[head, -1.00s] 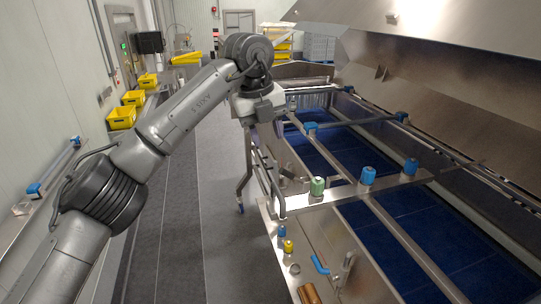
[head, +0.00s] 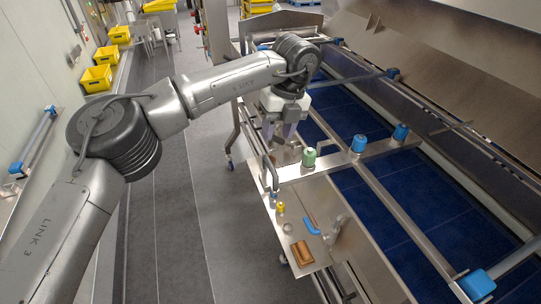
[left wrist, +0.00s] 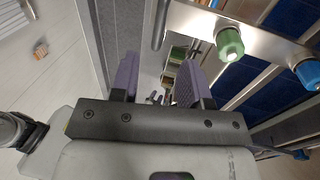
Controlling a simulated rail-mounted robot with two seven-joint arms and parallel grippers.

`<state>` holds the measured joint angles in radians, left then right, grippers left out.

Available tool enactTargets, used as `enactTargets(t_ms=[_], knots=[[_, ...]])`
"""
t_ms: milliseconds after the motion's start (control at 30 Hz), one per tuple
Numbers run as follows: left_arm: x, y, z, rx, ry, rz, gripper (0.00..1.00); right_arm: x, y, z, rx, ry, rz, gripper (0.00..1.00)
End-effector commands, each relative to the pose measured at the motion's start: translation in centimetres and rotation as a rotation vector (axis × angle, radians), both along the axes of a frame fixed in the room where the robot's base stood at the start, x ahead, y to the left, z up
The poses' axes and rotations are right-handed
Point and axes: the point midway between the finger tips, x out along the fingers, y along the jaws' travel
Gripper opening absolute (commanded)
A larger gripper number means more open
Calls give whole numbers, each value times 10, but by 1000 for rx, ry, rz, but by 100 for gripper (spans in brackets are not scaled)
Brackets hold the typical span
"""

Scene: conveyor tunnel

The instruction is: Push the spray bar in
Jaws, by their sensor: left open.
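The machine frame carries metal bars across a blue belt (head: 370,203); I cannot tell for sure which one is the spray bar. One cross bar (head: 347,79) has a blue end fitting (head: 391,73). On the near metal plate stand a green cap (head: 309,157) and two blue caps (head: 359,143). My left gripper (head: 279,132) points down beside the machine's near edge, just left of and beyond the green cap. In the left wrist view its fingers (left wrist: 160,78) are apart with nothing held between them. The green cap (left wrist: 230,43) shows right of them. My right gripper is not in view.
A side panel (head: 300,212) carries a yellow knob (head: 280,207), a blue-handled valve (head: 312,228) and a brown block (head: 302,253). A bent tube frame stands below the gripper. Yellow crates (head: 96,78) line the left wall. The grey floor aisle (head: 185,200) is clear.

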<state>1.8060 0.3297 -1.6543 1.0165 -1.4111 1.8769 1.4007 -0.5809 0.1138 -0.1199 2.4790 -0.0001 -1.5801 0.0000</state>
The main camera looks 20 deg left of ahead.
Motion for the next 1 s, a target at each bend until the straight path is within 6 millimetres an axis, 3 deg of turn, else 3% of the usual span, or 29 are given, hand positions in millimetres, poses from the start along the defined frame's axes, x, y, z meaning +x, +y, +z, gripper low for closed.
enactTargets(t_ms=[200,500,1000], knots=[[-6,6,-38,-1,4,-1,42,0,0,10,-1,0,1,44],[-10,12,-76,-1,1,-1,42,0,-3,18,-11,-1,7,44],[-12,13,-88,-1,-1,-1,42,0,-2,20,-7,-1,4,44]])
